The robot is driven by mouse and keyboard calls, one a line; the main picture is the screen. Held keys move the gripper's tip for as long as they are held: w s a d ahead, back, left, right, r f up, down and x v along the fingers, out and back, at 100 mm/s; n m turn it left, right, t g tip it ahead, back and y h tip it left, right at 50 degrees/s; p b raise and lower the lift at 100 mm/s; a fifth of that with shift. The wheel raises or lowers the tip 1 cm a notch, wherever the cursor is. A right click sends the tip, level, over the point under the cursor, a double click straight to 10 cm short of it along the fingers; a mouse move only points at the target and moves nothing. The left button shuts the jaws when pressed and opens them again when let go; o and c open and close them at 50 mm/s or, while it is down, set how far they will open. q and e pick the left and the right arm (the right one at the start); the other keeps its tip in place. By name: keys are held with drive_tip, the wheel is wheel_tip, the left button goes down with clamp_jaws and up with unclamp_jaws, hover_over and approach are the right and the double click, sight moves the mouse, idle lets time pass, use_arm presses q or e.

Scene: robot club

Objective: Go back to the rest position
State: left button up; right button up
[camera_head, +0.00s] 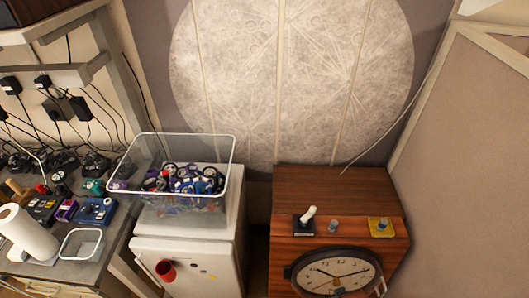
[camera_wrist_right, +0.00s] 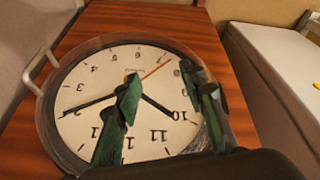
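My right gripper (camera_wrist_right: 160,85) shows in the right wrist view, with its dark green fingers spread apart and nothing visible between them. It is in front of the round clock face (camera_wrist_right: 95,80), which appears upside down there. I cannot tell how far the fingers are from the clock. In the head view the clock (camera_head: 335,272) is at the front of a wooden cabinet (camera_head: 335,185), cut off by the bottom edge. My left gripper is not in view.
A white joystick (camera_head: 308,215) and a yellow item (camera_head: 381,227) are on the cabinet. A cluttered bench (camera_head: 75,275) is at left.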

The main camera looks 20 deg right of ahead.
drive_tip(key=s+a+f+g+b, duration=0.15)
drive_tip(key=s+f, duration=0.25)
drive_tip(key=f, duration=1.1)
drive_tip(key=s+f+b, duration=0.3)
drive_tip(key=f, duration=1.3)
use_arm(q)
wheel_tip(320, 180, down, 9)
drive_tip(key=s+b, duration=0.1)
drive_tip(key=b, duration=0.2)
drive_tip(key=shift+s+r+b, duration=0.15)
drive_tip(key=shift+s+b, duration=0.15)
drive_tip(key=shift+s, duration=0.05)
use_arm(e)
drive_tip(key=s+f+n, duration=0.1)
drive_tip(key=s+f, duration=1.4)
drive_tip(key=s, duration=0.2)
drive_tip(key=shift+f+g+y, duration=0.25)
drive_tip(key=shift+g+y, duration=0.05)
drive_tip(key=shift+g, duration=0.15)
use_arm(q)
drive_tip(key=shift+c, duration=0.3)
use_arm(e)
drive_tip(key=shift+s+d, duration=0.1)
drive_tip(key=shift+c, duration=0.3)
